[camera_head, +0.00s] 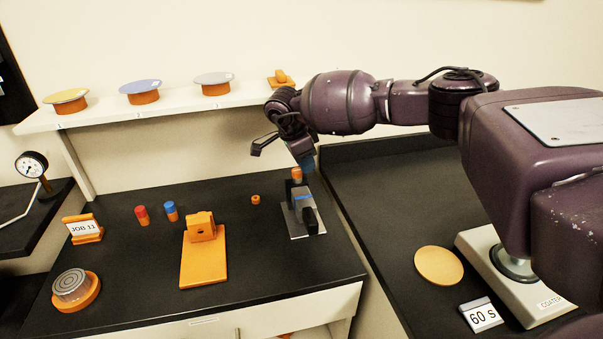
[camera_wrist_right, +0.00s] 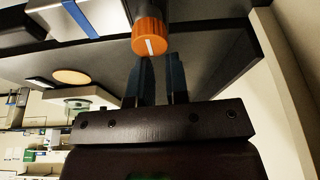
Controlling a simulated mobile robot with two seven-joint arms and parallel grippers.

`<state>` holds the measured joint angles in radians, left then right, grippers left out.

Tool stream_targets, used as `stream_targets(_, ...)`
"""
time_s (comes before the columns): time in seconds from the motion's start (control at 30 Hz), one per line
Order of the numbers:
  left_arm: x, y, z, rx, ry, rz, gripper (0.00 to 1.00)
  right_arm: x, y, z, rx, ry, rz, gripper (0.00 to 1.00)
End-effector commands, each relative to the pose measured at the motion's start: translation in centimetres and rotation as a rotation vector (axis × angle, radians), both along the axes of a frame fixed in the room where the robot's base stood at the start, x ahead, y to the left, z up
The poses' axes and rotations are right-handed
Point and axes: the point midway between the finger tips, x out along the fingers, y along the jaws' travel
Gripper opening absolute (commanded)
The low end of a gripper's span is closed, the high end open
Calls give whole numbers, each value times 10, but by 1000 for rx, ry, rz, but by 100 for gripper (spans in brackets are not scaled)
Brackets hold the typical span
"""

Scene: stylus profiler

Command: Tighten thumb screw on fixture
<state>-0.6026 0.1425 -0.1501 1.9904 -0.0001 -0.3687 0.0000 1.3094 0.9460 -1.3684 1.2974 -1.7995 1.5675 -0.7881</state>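The thumb screw is an orange knob (camera_head: 297,174) standing at the back end of the fixture, a silver plate (camera_head: 305,222) with a blue strip and black blocks. In the right wrist view the knob (camera_wrist_right: 148,38) shows a white line on its side, and the plate with its blue strip (camera_wrist_right: 95,17) is at upper left. My right gripper (camera_head: 306,163) is just above and beside the knob. Its two dark blue fingers (camera_wrist_right: 160,62) are apart with nothing between them. My left gripper is not in view.
An orange stand (camera_head: 203,265), a small orange ring (camera_head: 255,200), and red (camera_head: 142,215) and blue (camera_head: 171,211) capped pieces share the black bench. A shelf (camera_head: 180,108) with discs runs behind. A coater (camera_head: 507,270) and orange disc (camera_head: 438,265) are at right.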

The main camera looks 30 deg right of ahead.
Motion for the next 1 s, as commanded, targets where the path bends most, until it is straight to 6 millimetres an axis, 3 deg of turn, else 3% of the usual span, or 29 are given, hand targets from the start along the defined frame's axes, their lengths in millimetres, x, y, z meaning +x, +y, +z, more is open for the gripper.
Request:
stream_targets(0.03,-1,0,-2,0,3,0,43,-2,26,-7,39,2,99,12)
stream_targets(0.3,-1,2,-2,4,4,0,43,-4,22,-8,29,2,438,22)
stream_targets(0.7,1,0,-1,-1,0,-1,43,-6,17,-6,17,1,901,17)
stream_targets(1.0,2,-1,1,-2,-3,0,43,-5,17,-5,14,1,941,17)
